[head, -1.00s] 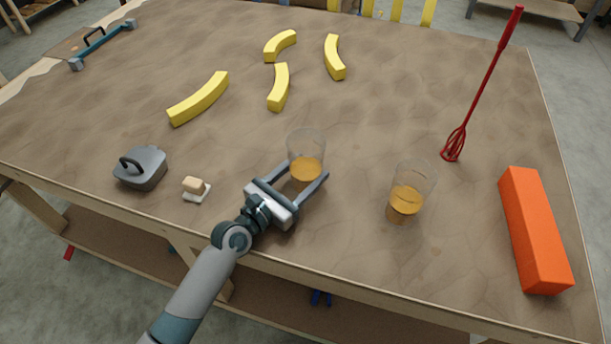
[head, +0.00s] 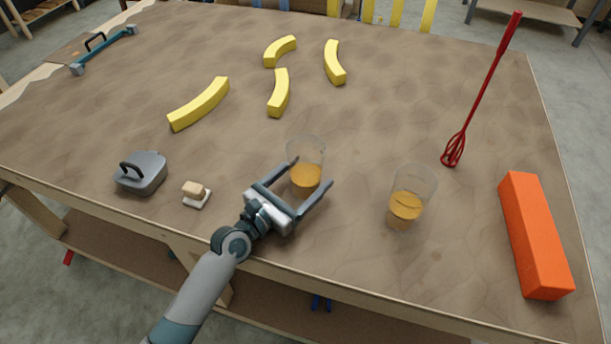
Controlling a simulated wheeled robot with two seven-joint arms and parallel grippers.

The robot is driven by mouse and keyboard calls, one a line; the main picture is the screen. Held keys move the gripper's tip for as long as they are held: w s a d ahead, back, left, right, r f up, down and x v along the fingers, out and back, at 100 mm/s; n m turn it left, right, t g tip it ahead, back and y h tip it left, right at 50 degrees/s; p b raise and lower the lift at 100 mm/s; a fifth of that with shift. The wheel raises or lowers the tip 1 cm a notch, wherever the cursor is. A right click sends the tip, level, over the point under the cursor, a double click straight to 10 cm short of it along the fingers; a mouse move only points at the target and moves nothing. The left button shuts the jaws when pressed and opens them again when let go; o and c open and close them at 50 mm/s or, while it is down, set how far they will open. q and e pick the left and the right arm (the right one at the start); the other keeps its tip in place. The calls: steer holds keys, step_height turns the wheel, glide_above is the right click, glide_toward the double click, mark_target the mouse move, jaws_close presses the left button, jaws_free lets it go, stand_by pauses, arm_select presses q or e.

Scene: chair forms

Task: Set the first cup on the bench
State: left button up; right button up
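Two clear cups with amber contents are on the bench (head: 370,130). One cup (head: 306,180) stands upright near the bench's front middle; the other cup (head: 405,208) stands to its right. I cannot tell from their looks which is the first cup. My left gripper (head: 314,171) reaches in low from the front, with one finger on each side of the left cup. Its fingers are spread, with a gap visible between the right finger and the cup. The cup appears to rest on the bench top. My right gripper is not in view.
A red whisk (head: 480,95) and an orange block (head: 535,237) lie at the right. A grey lidded item (head: 142,174) and a small cream block on a white base (head: 196,193) sit left of the gripper. Several yellow curved pieces (head: 198,104) lie farther back.

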arm_select(q)
steer(key=b+v, duration=0.2)
steer(key=v, duration=0.9)
steer(key=shift+s+a+f, duration=0.1)
steer(key=shift+s+a, duration=0.1)
steer(key=shift+s, duration=0.05)
steer(key=shift+s+a, duration=0.1)
steer(key=shift+a, duration=0.05)
stand_by(0.3)
